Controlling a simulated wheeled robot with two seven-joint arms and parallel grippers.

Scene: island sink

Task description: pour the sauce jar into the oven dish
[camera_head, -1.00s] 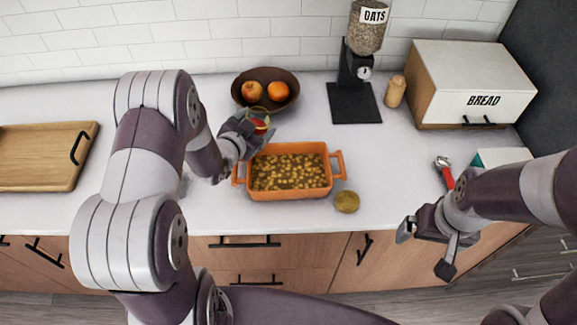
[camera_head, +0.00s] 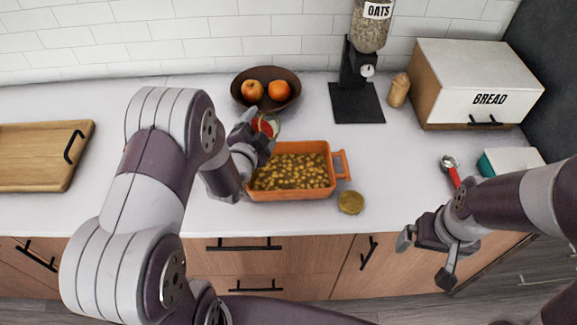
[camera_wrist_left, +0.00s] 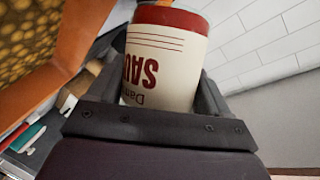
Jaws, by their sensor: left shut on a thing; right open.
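The orange oven dish (camera_head: 340,163) stands on the counter, filled with brown sauce and yellowish pieces. My left gripper (camera_head: 258,133) is shut on the sauce jar (camera_head: 267,125) at the dish's back left corner. In the left wrist view the jar (camera_wrist_left: 165,60) is white with a dark red band, and its lettering shows upside down between the fingers. The head view shows its round rim, partly hidden by the gripper; how much is inside I cannot tell. My right gripper (camera_head: 425,258) is open and empty in front of the counter's edge at the right.
A gold lid (camera_head: 351,202) lies right of the dish. A fruit bowl (camera_head: 238,92) stands close behind the jar. An oats dispenser (camera_head: 357,100), a wooden shaker (camera_head: 398,90) and a bread box (camera_head: 470,85) stand at the back right. A cutting board (camera_head: 35,155) lies left.

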